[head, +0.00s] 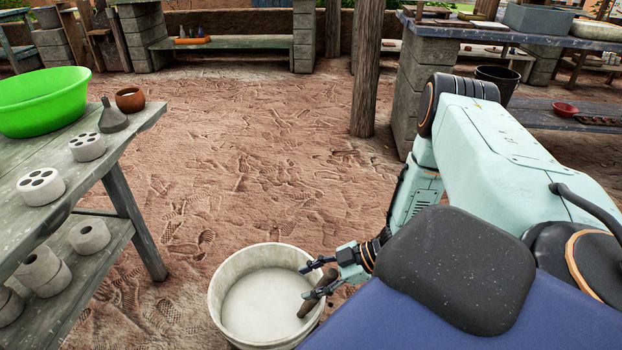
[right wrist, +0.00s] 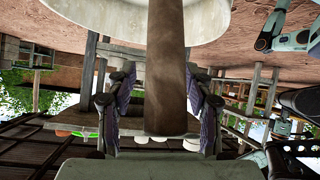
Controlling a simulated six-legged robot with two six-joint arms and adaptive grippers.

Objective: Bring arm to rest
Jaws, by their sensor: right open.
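My right gripper (head: 305,282) is low over the right rim of a white bucket (head: 250,312) on the ground. Its fingers are apart. A brown rod (head: 308,303) leans at the bucket's right rim, by the fingertips. In the right wrist view the rod (right wrist: 167,60) stands between the two open fingers, with a gap on each side. The bucket rim (right wrist: 90,25) shows beyond it there, with the picture turned over. The bucket looks filled with something pale. The rod's lower end is hidden. My left gripper is not in view.
A wooden table (head: 75,185) at left holds a green basin (head: 40,105), a brown pot (head: 130,98), a grey funnel-like piece (head: 112,118) and holed cylinders. A wooden post (head: 366,70) and a stone-legged bench (head: 425,75) stand behind my right arm. Open dirt floor lies between.

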